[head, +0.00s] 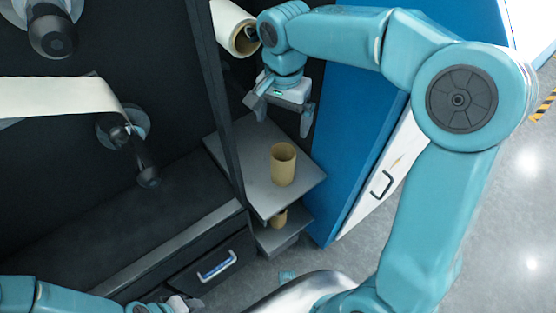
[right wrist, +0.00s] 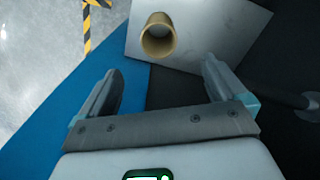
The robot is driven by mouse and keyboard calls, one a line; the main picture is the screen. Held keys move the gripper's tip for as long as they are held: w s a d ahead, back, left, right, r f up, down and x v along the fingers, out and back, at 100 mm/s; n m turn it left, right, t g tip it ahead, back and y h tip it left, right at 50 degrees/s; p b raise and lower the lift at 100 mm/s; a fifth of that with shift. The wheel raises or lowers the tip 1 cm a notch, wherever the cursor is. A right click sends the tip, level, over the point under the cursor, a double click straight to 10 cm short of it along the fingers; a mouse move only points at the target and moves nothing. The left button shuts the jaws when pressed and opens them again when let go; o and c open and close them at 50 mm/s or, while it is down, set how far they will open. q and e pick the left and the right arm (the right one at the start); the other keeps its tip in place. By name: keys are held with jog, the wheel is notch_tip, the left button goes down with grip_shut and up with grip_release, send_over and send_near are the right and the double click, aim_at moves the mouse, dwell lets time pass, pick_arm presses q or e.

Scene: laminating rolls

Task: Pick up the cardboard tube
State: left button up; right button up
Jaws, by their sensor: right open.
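A tan cardboard tube (head: 283,165) stands upright on the upper grey shelf (head: 240,150), its open end facing up. My right gripper (head: 282,116) is open and empty, above and behind the tube in the head view, apart from it. In the right wrist view the tube (right wrist: 158,42) shows beyond the gap between the open fingers (right wrist: 160,76). A second tan tube (head: 280,219) is partly hidden under the upper shelf, on the lower shelf (head: 277,240). My left gripper (head: 175,303) is low at the bottom left, only partly in view.
A white roll with a brown core (head: 236,28) hangs close beside my right wrist. A blue panel (head: 345,135) rises to the right of the shelves. A dark machine with rollers (head: 148,175) and a drawer (head: 212,262) fills the left. Grey floor is open at right.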

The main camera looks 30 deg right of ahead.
jog(key=b, duration=0.3)
send_near(283, 159)
jog(key=s, duration=0.1)
jog(key=s+a, duration=0.1)
jog(key=s, duration=0.1)
jog(key=shift+s+a+r, duration=0.1)
jog(key=shift+a+r, duration=0.15)
jog(key=shift+a, duration=0.05)
jog(key=f, duration=0.4)
jog(key=f+b, duration=0.1)
jog(key=f, duration=0.1)
jog(key=shift+w+a+f, duration=0.1)
jog(key=shift+w, duration=0.25)
jog(key=shift+s, duration=0.1)
jog(key=c, duration=1.1)
